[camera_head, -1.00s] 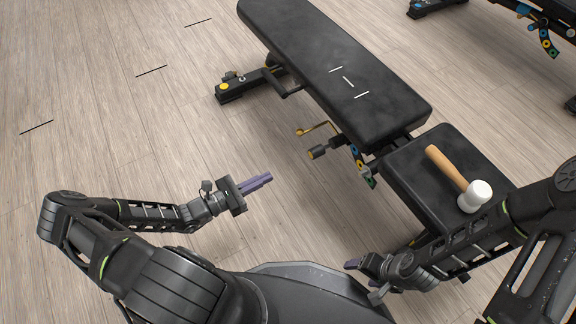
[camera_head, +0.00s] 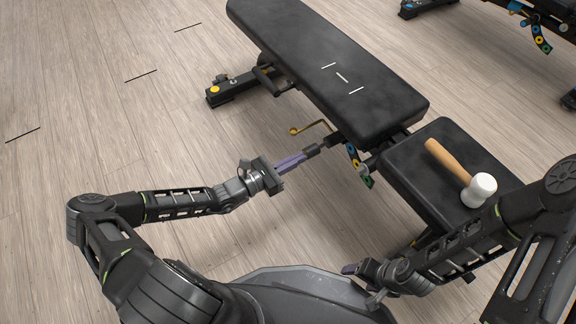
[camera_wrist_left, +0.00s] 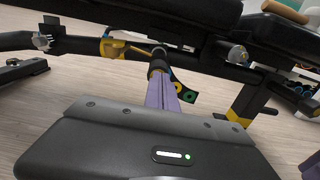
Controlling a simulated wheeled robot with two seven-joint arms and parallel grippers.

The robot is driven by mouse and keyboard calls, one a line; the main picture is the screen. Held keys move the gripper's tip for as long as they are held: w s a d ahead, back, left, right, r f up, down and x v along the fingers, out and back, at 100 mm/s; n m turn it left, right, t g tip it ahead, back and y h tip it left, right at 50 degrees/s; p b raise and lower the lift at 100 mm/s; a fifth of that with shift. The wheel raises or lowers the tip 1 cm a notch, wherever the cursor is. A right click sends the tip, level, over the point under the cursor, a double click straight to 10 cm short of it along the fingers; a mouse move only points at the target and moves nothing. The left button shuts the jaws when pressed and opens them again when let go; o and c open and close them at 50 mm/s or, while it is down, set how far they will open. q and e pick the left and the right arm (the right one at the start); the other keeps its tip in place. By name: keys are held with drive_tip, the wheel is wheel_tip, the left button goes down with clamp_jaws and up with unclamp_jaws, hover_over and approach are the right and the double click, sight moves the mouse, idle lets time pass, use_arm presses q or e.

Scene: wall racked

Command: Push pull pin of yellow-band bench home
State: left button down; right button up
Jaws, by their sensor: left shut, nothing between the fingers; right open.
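The black padded bench (camera_head: 330,75) runs across the head view, with a yellow cap (camera_head: 214,90) on its left foot. Its pull pin (camera_head: 312,150) sticks out from the side below the pad, toward my left arm; it also shows in the left wrist view (camera_wrist_left: 157,64). My left gripper (camera_head: 302,158) is shut and empty, its purple fingers lined up with the pin's knob. The fingertips are at the knob's outer end; contact is not clear. How deep the pin sits is hidden. My right gripper (camera_head: 350,269) is open, low beside the seat.
A mallet (camera_head: 481,189) with a wooden handle lies on the seat pad (camera_head: 425,180). A thin brass-coloured lever (camera_head: 313,127) sits just beyond the pin. A colour-marked adjustment plate (camera_head: 358,165) is right of it. Another bench (camera_head: 540,35) stands at the upper right. Floor at left is clear.

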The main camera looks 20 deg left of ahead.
sight(325, 144)
use_arm(q)
drive_tip(key=shift+w+r, duration=0.1)
use_arm(e)
drive_tip(key=shift+r, duration=0.1)
use_arm(q)
drive_tip(key=p+x, duration=0.1)
drive_tip(key=x, duration=0.1)
drive_tip(key=shift+w+d, duration=0.2)
drive_tip(key=shift+w, duration=0.05)
use_arm(e)
drive_tip(key=shift+s+a+r, duration=0.15)
drive_tip(key=shift+r, duration=0.35)
use_arm(q)
drive_tip(key=shift+r, duration=0.1)
